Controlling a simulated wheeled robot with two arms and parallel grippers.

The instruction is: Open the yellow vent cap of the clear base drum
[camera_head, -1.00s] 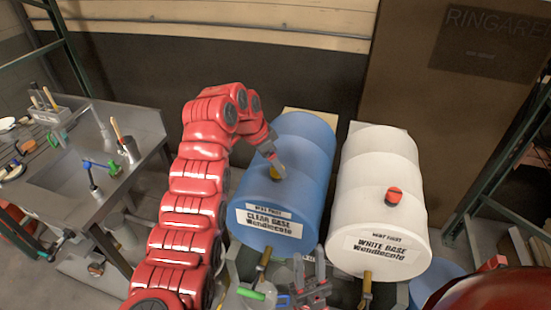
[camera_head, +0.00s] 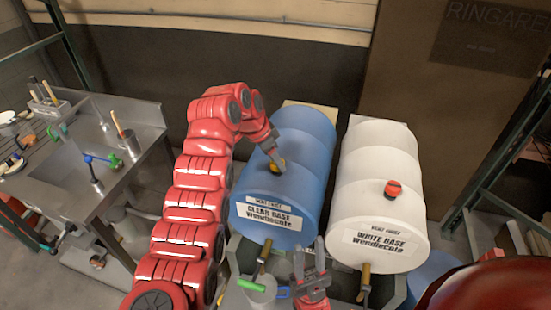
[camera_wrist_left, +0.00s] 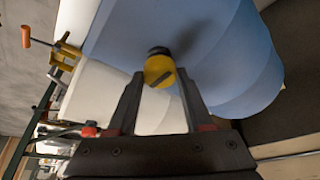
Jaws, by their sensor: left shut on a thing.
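The clear base drum (camera_head: 290,165) is a blue barrel lying on its side, with its label on the near end. Its yellow vent cap (camera_head: 281,166) is on the upper side, partly hidden by my left gripper (camera_head: 270,163). In the left wrist view the yellow cap (camera_wrist_left: 159,71) sits between the fingertips of my left gripper (camera_wrist_left: 158,78), with a dark piece at its far edge. The gripper is shut on the cap. My right gripper (camera_head: 309,262) is low in front of the drums, fingers up, apart and empty.
A white base drum (camera_head: 375,180) with a red cap (camera_head: 393,189) lies to the right. Brass taps (camera_head: 264,254) stick out below the drum fronts. A steel sink bench (camera_head: 75,170) with tools stands at the left. The brown wall is behind the drums.

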